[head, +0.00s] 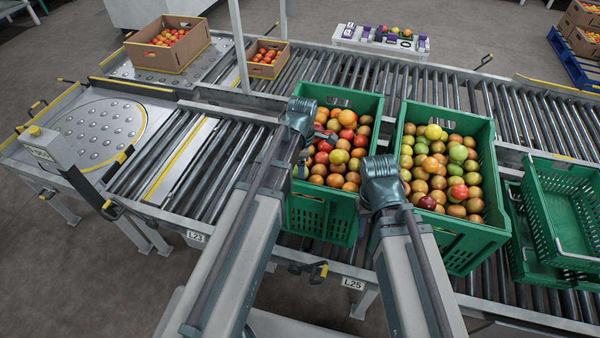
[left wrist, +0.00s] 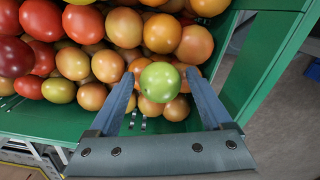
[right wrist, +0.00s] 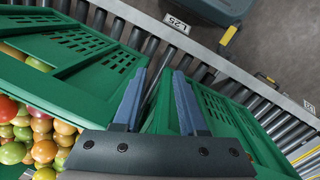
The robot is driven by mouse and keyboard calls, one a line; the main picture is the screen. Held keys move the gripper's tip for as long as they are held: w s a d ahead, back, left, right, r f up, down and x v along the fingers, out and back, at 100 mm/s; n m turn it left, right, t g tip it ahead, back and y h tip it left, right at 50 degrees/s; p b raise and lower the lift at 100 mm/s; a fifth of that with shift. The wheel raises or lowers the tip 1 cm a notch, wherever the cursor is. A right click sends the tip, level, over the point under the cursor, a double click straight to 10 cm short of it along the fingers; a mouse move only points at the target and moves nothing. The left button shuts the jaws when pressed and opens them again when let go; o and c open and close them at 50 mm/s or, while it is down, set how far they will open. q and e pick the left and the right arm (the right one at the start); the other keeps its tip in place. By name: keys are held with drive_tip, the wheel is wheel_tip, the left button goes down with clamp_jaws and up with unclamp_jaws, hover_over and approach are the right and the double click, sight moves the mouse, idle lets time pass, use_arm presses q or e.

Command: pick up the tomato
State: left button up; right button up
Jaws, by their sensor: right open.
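A light green tomato (left wrist: 159,82) lies among orange ones near the wall of the left green crate (head: 318,215). In the left wrist view my left gripper (left wrist: 160,74) is open, with its fingers on either side of the green tomato and narrow gaps showing beside it.
Both crates hold many mixed red, orange and green tomatoes and stand side by side on the roller conveyor (head: 190,165). Empty green crates (head: 560,215) stand at the right. Cardboard boxes (head: 168,45) of tomatoes sit at the back left. Rollers left of the crates are clear.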

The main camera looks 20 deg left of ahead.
use_arm(q)
drive_tip(key=c, duration=0.7)
drive_tip(key=shift+o, duration=0.2)
drive_tip(key=shift+r, duration=0.2)
wheel_tip(320, 180, up, 10)
drive_tip(key=p, duration=1)
drive_tip(key=shift+f, duration=0.1)
drive_tip(key=shift+d+f, duration=0.1)
